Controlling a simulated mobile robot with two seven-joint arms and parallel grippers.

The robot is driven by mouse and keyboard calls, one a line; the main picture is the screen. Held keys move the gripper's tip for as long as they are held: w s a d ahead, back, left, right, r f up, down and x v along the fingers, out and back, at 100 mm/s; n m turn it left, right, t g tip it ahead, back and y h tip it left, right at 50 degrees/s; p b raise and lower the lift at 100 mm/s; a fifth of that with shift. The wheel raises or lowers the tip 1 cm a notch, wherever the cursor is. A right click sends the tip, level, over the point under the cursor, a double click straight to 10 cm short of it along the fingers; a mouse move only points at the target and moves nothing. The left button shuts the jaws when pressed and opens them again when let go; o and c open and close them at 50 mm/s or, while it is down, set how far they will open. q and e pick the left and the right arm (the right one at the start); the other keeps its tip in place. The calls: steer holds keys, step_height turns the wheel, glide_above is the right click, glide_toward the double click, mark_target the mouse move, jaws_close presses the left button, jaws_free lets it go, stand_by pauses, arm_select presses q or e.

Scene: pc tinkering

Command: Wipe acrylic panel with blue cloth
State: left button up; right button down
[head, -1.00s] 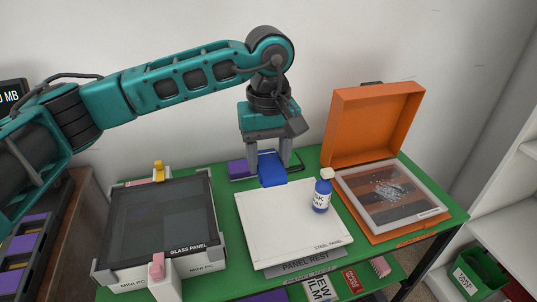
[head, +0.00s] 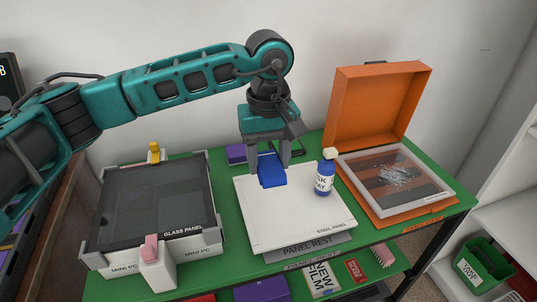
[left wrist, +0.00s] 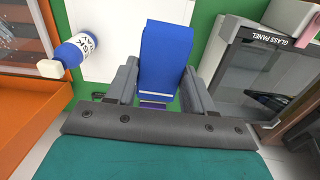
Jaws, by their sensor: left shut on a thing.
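My left gripper (head: 267,158) is shut on a folded blue cloth (head: 271,172). The cloth also shows between the fingers in the left wrist view (left wrist: 165,55). It is over the back edge of the white panel labelled STEEL PANEL (head: 300,222); I cannot tell whether it touches. My right gripper is not in view.
A blue spray bottle with a cream cap (head: 324,178) stands by the white panel's right edge. The orange lid (head: 380,105) stands up behind its case. A dark glass panel (head: 155,200) is clamped at left by yellow and pink-topped clamps. A purple block (head: 236,153) sits behind.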

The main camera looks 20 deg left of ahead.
arm_select(q)
steer(key=shift+f+b, duration=0.6)
steer(key=shift+f, duration=0.35)
steer(key=b, duration=0.4)
glide_above(269, 215)
steer(key=shift+f, duration=2.4)
steer(key=o, duration=1)
steer(key=shift+f, duration=0.1)
steer(key=shift+f+b, duration=2.45)
steer(key=shift+f, duration=0.65)
